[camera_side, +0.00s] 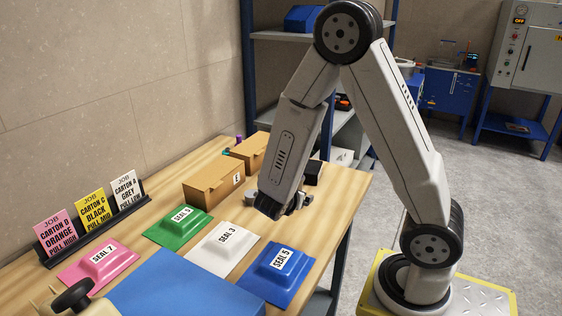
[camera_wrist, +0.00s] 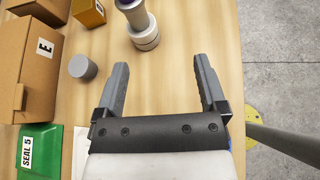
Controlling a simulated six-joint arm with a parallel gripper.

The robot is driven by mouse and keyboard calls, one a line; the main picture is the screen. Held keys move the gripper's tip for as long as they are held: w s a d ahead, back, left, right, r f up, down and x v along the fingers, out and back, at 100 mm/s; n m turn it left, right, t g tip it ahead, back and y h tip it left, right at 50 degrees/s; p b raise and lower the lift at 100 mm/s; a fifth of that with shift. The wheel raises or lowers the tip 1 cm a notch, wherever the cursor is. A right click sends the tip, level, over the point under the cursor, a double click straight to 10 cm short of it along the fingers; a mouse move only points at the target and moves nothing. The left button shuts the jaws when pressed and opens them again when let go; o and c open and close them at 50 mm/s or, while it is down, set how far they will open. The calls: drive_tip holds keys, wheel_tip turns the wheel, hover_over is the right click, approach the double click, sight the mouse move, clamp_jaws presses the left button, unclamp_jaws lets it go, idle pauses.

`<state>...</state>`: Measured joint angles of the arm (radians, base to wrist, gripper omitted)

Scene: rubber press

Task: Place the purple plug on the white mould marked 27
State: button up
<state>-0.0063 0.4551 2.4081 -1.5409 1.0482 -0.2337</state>
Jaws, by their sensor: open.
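My gripper (camera_wrist: 161,64) is open, with bare wood between its fingers in the wrist view. In the side view my gripper (camera_side: 297,201) hangs over the table beyond the moulds. A small purple thing (camera_side: 239,140), perhaps the purple plug, shows behind the cartons. In the wrist view, purple (camera_wrist: 126,2) also shows at the top edge, on a pale stepped post (camera_wrist: 141,28) ahead of the fingers; I cannot tell if it is the plug. The white mould (camera_side: 218,258) lies between the green and blue ones; its label seems to read SEAL 3, and I see no 27.
Green (camera_side: 168,239), blue (camera_side: 262,286) and pink (camera_side: 88,277) moulds lie around the white one. Brown cartons (camera_side: 205,191) stand behind. A grey cylinder (camera_wrist: 82,66) stands left of my fingers. A card rack (camera_side: 112,226) lines the wall side.

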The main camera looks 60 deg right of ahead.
drive_tip(key=s+a+m+y, duration=0.1)
drive_tip(key=a+m+y, duration=0.2)
drive_tip(key=m, duration=0.1)
drive_tip(key=s+a+f+m+g+y, duration=0.1)
drive_tip(key=s+a+m+y, duration=0.1)
drive_tip(key=a+m+y, duration=0.1)
drive_tip(key=s+a+m+g+y, duration=0.1)
drive_tip(key=s+a+m+y, duration=0.1)
drive_tip(key=a+m, duration=0.2)
drive_tip(key=shift+s+a+f+m+y, duration=0.2)
drive_tip(key=shift+f+m+y, duration=0.15)
drive_tip(key=shift+m, duration=0.45)
drive_tip(key=a+m+y, duration=0.1)
drive_tip(key=w+a+r+m+t, duration=0.1)
drive_tip(key=m, duration=0.1)
drive_tip(key=w+a+r+m+t+y, duration=0.1)
drive_tip(key=a, duration=0.1)
drive_tip(key=shift+m+y, duration=0.3)
drive_tip(key=shift+y, duration=0.05)
drive_tip(key=shift+w+a+r+m+t+y, duration=0.3)
drive_tip(key=shift+w+a+r+m+t, duration=0.15)
drive_tip(key=shift+m, duration=0.25)
